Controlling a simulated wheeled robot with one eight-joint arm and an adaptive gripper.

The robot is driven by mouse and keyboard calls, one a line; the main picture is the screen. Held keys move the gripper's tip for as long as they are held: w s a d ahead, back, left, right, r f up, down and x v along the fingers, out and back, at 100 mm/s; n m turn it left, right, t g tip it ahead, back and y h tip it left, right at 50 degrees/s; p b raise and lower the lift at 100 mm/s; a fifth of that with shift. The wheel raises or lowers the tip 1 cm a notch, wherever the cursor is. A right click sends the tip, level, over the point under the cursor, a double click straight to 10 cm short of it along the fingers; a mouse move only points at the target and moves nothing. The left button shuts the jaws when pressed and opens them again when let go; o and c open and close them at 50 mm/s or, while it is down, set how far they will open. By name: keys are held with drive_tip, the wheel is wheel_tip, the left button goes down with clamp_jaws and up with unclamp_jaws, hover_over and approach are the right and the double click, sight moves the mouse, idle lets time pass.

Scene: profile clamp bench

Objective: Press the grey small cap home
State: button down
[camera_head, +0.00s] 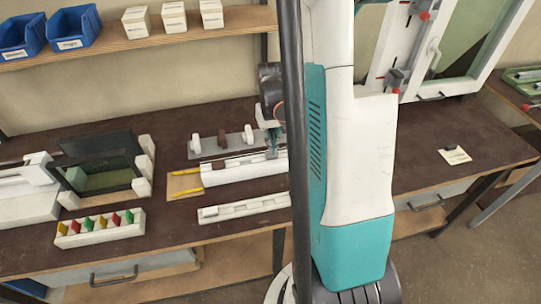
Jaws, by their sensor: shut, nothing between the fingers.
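My gripper (272,150) is shut and empty, pointing down at the right end of the white profile (235,172) on the bench. It is partly hidden behind my dark column, and I cannot tell whether its tips touch the profile. The profile lies in front of a grey plate (207,154) with upright toggle-like knobs. I cannot make out the grey small cap for certain; the area under the fingertips is small and partly covered.
A block of coloured pieces (100,228) and a dark frame (98,150) stand left. Blue bins (73,28) sit on the shelf. The right bench is mostly clear except a card (455,155).

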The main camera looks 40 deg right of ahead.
drive_tip(key=shift+f+b, duration=0.65)
drive_tip(key=shift+f+b, duration=0.6)
idle(0.7)
drive_tip(key=shift+r, duration=0.1)
drive_tip(key=shift+r+p, duration=2.35)
drive_tip(key=shift+r, duration=1.1)
